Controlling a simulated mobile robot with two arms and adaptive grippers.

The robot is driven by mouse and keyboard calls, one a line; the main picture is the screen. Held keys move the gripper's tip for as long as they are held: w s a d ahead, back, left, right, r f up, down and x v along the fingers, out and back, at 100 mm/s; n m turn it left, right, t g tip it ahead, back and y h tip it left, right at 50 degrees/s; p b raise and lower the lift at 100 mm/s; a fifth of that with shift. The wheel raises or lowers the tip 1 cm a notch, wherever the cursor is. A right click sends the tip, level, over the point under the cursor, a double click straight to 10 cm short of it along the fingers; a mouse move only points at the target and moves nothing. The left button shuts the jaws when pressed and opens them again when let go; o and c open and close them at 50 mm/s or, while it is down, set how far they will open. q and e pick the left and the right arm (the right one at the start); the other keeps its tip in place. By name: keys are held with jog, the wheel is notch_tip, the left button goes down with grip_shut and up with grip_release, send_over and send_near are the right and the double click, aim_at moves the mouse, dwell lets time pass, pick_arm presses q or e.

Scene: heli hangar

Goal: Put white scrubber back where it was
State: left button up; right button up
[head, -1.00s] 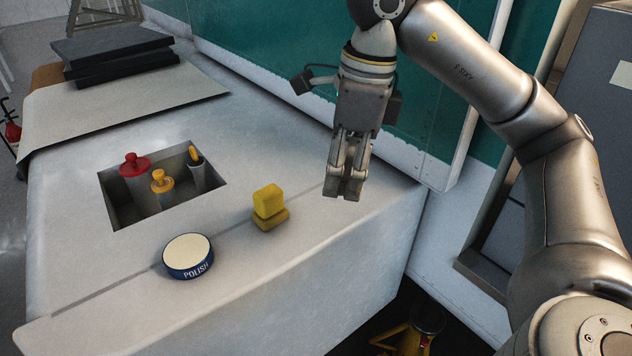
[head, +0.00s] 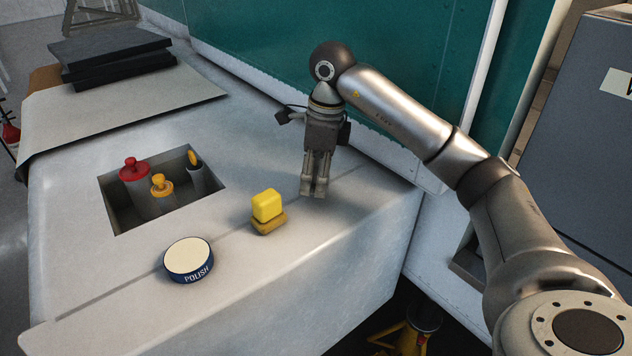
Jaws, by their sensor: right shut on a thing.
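My right gripper (head: 314,191) points down over the white surface, right of a yellow block (head: 267,205) and apart from it. Its fingers are together on something too small or too hidden to make out. I cannot pick out a white scrubber for certain. The yellow block sits on a darker yellow base (head: 270,224). A round blue tin marked POLISH (head: 189,262), with a cream top, stands to its left. My left gripper is out of view.
A recess (head: 122,221) in the white surface (head: 90,285) holds a red-topped bottle (head: 134,172), an orange-topped bottle (head: 162,187) and a yellow-tipped item (head: 195,168). Dark slabs (head: 115,62) lie at the back left. A green panel (head: 260,40) rises behind.

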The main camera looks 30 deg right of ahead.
notch_tip(320, 180, down, 2)
jog(key=shift+f+p, duration=0.2)
jog(key=shift+p, duration=0.45)
jog(key=shift+s+f, duration=0.1)
jog(key=shift+f, duration=0.05)
jog(key=shift+f, duration=0.2)
jog(key=o, duration=1)
jog(key=shift+r, duration=0.1)
jog(key=shift+c, duration=0.2)
